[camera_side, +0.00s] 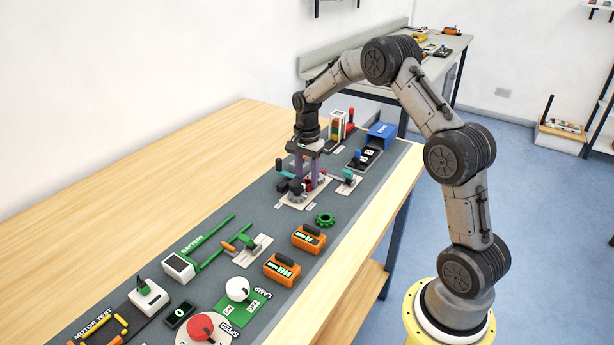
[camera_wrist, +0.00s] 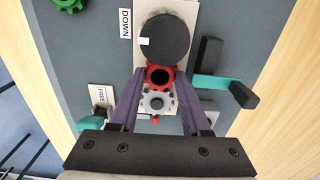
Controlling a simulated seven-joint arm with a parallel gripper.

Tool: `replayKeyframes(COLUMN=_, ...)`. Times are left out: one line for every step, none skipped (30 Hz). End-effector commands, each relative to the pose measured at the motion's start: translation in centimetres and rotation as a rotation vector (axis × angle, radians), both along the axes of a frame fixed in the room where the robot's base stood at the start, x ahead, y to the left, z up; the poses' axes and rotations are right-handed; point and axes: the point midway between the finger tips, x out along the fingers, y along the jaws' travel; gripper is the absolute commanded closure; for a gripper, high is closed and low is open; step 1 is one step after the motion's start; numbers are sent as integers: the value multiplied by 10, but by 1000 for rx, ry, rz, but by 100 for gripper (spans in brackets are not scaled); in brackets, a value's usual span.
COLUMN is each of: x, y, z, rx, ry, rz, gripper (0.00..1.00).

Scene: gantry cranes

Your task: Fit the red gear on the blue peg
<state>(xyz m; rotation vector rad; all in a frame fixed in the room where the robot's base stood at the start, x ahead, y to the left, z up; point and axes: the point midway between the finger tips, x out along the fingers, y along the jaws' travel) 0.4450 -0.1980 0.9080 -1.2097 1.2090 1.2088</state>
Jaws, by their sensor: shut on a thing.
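The red gear (camera_wrist: 152,70) sits between the tips of my purple fingers in the wrist view, with a dark centre hole. My gripper (camera_wrist: 161,77) is shut on it, above a pale base plate (camera_wrist: 184,9). A grey gear (camera_wrist: 156,102) shows close beside the red one, nearer the wrist. In the side view my gripper (camera_side: 306,177) is low over the plate, and the fingers partly hide the red gear. I cannot make out the blue peg in either view, nor whether the red gear is around it.
A dark round disc (camera_wrist: 163,40) stands on the plate just beyond the red gear. A teal-handled lever (camera_wrist: 215,82) is close on the right. A green gear (camera_side: 325,220) lies on the grey mat. Orange meters (camera_side: 283,269) and a blue bin (camera_side: 382,135) stand farther off.

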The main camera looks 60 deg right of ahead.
Motion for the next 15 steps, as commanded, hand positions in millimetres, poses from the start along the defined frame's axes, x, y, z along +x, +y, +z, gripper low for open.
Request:
replayKeyframes(x=0, y=0, z=-1, rx=0, ry=1, rz=0, gripper=100)
replayKeyframes(x=0, y=0, z=-1, rx=0, ry=1, rz=0, gripper=100)
replayKeyframes(x=0, y=0, z=-2, rx=0, ry=1, rz=0, gripper=100)
replayKeyframes(x=0, y=0, z=-2, rx=0, ry=1, rz=0, gripper=100)
replayKeyframes(x=0, y=0, z=-2, rx=0, ry=1, rz=0, gripper=100)
replayKeyframes(x=0, y=0, z=-3, rx=0, ry=1, rz=0, gripper=100)
replayKeyframes(x=0, y=0, z=-3, rx=0, ry=1, rz=0, gripper=100)
replayKeyframes(x=0, y=0, z=-3, rx=0, ry=1, rz=0, gripper=100)
replayKeyframes(x=0, y=0, z=-4, rx=0, ry=1, rz=0, gripper=100)
replayKeyframes(x=0, y=0, z=-4, rx=0, ry=1, rz=0, gripper=100)
replayKeyframes(x=0, y=0, z=-4, rx=0, ry=1, rz=0, gripper=100)
replayKeyframes(x=0, y=0, z=-4, rx=0, ry=1, rz=0, gripper=100)
replayKeyframes(x=0, y=0, z=-4, rx=0, ry=1, rz=0, gripper=100)
replayKeyframes(x=0, y=0, z=-4, rx=0, ry=1, rz=0, gripper=100)
replayKeyframes(x=0, y=0, z=-4, rx=0, ry=1, rz=0, gripper=47)
